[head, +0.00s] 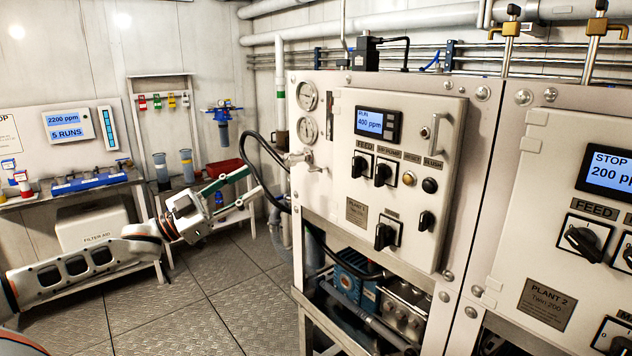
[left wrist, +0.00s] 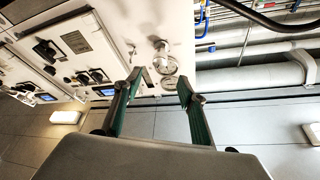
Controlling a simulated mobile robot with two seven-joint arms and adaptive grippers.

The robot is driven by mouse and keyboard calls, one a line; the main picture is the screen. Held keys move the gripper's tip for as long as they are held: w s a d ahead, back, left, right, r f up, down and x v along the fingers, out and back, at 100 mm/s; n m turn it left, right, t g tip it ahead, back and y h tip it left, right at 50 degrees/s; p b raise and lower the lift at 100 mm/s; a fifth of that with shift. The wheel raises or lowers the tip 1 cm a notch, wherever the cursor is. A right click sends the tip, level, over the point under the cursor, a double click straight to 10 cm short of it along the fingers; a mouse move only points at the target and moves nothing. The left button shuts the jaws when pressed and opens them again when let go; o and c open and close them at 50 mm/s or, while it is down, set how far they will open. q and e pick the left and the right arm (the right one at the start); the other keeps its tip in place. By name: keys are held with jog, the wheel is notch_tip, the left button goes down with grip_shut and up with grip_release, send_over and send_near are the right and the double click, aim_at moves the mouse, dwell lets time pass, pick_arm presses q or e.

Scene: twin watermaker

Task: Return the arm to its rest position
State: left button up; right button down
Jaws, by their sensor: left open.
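My left arm (head: 80,268) reaches in from the left in the head view, over the floor in front of the plant 1 cabinet. My left gripper (head: 254,180) is open, its green fingers spread and pointing right towards the side of the cabinet. I see nothing between the fingers. I cannot tell the exact gap to the cabinet. My right gripper is not in view.
The plant 1 panel (head: 390,160) carries knobs and a display reading 400 ppm. The plant 2 panel (head: 560,210) stands at right. A black hose (head: 263,182) loops near my gripper. Benches (head: 70,190) line the back left. The tread-plate floor (head: 200,300) is clear.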

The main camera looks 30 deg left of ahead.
pick_arm(q)
jog(key=s+d+f+n+g+y, duration=0.1)
jog(key=s+d+f+n+y, duration=0.15)
jog(key=f, duration=0.85)
jog(key=s+d+f+n+y, duration=0.1)
jog(key=d+f, duration=0.2)
jog(key=f, duration=0.7)
jog(key=s+d+f+n+g+y, duration=0.1)
jog(key=s+d+f+n+y, duration=0.15)
jog(key=f, duration=0.85)
jog(key=s+d+f+n+g+y, duration=0.1)
jog(key=s+d+f+g+y, duration=0.2)
jog(key=s+d+f, duration=1.6)
jog(key=d+f+g, duration=0.1)
jog(key=g, duration=0.2)
jog(key=shift+d+f, duration=0.3)
jog(key=shift+d, duration=0.1)
